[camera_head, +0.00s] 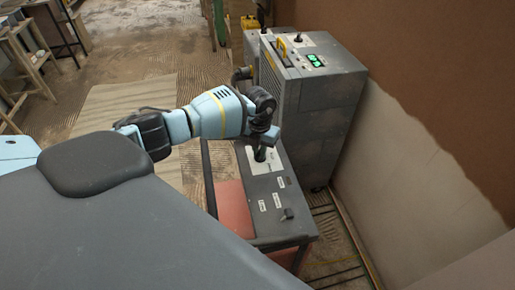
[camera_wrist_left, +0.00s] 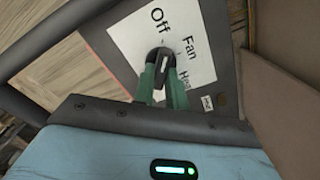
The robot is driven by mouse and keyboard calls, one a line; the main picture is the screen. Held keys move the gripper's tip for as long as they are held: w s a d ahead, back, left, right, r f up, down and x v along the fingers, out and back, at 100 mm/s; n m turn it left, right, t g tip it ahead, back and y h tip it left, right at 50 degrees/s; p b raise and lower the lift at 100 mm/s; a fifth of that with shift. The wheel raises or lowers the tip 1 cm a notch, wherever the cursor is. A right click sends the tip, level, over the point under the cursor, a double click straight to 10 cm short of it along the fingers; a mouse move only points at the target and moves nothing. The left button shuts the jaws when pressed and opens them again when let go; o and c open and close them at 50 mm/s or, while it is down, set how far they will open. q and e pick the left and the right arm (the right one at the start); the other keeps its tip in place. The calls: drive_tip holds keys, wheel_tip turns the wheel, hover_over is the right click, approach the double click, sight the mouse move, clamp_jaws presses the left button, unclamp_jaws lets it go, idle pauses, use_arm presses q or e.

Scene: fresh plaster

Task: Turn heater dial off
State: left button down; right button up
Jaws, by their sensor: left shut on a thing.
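The heater dial (camera_wrist_left: 160,57) is a small dark knob with a white mark. It sits on a white label plate (camera_wrist_left: 125,35) printed "Off", "Fan" and a third word that looks like "Heat". My left gripper (camera_wrist_left: 163,73) has its green fingers shut on the dial from both sides. Which word the mark points to is not clear. In the head view my left gripper (camera_head: 262,153) points down at the label plate (camera_head: 248,161) on the grey heater panel (camera_head: 265,226), and hides the dial. My right gripper is not in view.
A small dark knob (camera_head: 287,214) and small white labels sit nearer on the panel. A tall grey machine (camera_head: 335,100) with a green display stands just behind. A wall (camera_head: 420,150), part brown and part pale, is at the right. Open floor (camera_head: 140,45) lies at the left.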

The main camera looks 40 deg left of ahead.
use_arm(q)
drive_tip(key=shift+n+p, duration=0.3)
drive_tip(key=shift+n, duration=0.6)
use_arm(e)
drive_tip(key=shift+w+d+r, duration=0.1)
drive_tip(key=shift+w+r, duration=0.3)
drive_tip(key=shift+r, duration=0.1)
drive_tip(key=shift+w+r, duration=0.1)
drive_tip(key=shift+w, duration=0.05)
use_arm(q)
drive_tip(key=c, duration=1.4)
unclamp_jaws()
drive_tip(key=shift+c, duration=0.2)
wheel_tip(320, 180, up, 6)
drive_tip(key=shift+r+p, duration=0.2)
drive_tip(key=shift+p, duration=0.2)
drive_tip(key=shift+r, duration=0.7)
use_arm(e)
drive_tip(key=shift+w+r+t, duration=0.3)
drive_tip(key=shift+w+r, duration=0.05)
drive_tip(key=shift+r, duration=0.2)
